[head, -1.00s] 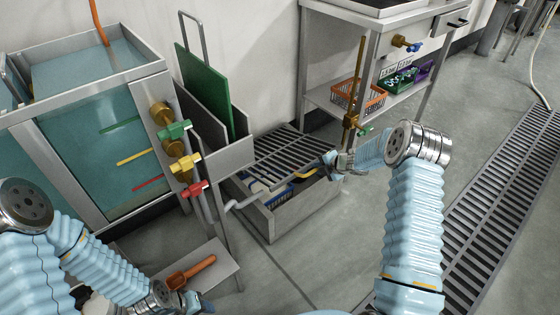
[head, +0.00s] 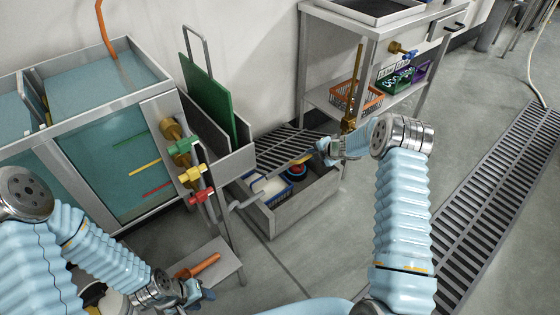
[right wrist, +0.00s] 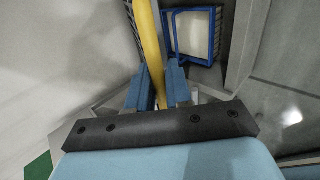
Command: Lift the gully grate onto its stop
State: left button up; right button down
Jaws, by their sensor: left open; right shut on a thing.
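The dark slatted gully grate (head: 285,145) is tilted up at its front over a grey box-like gully (head: 285,215), hinged side toward the wall. My right gripper (head: 328,150) is at the grate's raised front right corner. In the right wrist view its blue fingers (right wrist: 158,90) are shut on a yellow handle (right wrist: 148,40). Inside the gully are a blue basket with something white (head: 272,188) and a round red and blue object (head: 297,170). My left gripper (head: 198,294) is open and empty, low at the front. I cannot make out the stop.
A small shelf (head: 222,262) with an orange-handled tool (head: 200,266) is close to my left gripper. Green, yellow and red valves (head: 192,174) stand left of the gully. A bench (head: 325,100) with baskets stands behind right.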

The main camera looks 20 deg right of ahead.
jog(key=shift+w+r, duration=0.15)
jog(key=shift+r, duration=0.15)
jog(key=shift+w+a+r, duration=0.2)
jog(key=shift+w+r, duration=0.25)
jog(key=shift+r, duration=0.35)
jog(key=shift+w+a+r, duration=0.25)
jog(key=shift+w+r, duration=0.25)
jog(key=shift+r, duration=0.25)
jog(key=shift+w+a+r, duration=0.2)
jog(key=shift+w+r, duration=0.25)
jog(key=shift+r, duration=0.35)
jog(key=shift+w+a+r, duration=0.25)
jog(key=shift+w+r, duration=0.3)
jog(key=shift+r, duration=0.15)
jog(key=shift+w+a+r, duration=0.2)
jog(key=shift+w+r, duration=0.4)
jog(key=shift+r, duration=0.1)
jog(key=shift+w+a+r, duration=0.25)
jog(key=shift+w+r, duration=0.3)
jog(key=shift+r, duration=0.15)
jog(key=shift+w+a+r, duration=0.3)
jog(key=shift+w+r, duration=0.35)
jog(key=shift+w+a+r, duration=0.25)
jog(key=shift+w+r, duration=0.35)
jog(key=shift+w+a+r, duration=0.3)
jog(key=shift+w+r, duration=0.35)
jog(key=shift+w, duration=0.1)
